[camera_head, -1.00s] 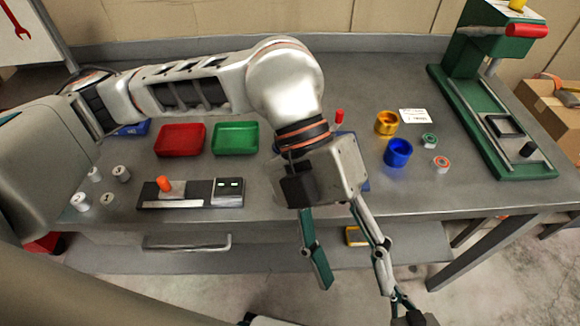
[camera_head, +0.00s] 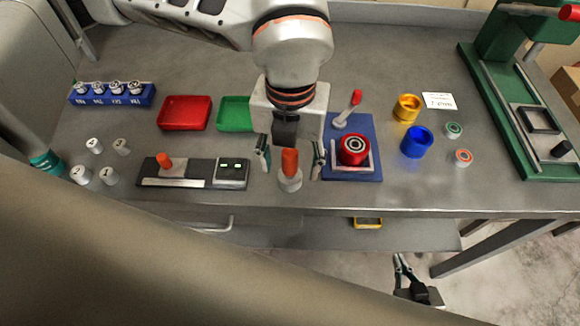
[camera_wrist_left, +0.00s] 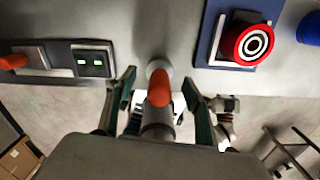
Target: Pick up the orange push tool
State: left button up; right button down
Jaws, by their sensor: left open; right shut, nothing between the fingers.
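The orange push tool (camera_head: 290,162) stands upright on a grey round base near the bench's front edge. My left gripper (camera_head: 290,168) is above the bench, open, with one finger on each side of the tool's orange handle. In the left wrist view the orange handle (camera_wrist_left: 160,90) shows between the two spread fingers (camera_wrist_left: 159,82), with a gap visible on both sides. My right gripper (camera_head: 405,275) is shut and empty, low in front of the bench and away from the tool.
A blue fixture (camera_head: 370,172) with a red round part (camera_head: 352,148) lies just right of the tool. A device with a display (camera_head: 231,172) and an orange knob (camera_head: 165,162) is to the left. Red (camera_head: 185,113) and green (camera_head: 233,112) trays sit behind.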

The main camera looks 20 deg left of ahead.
pick_arm(q)
jog(key=shift+f, duration=1.45)
jog(key=shift+a, duration=0.1)
jog(key=shift+c, duration=0.3)
jog(key=c, duration=1.1)
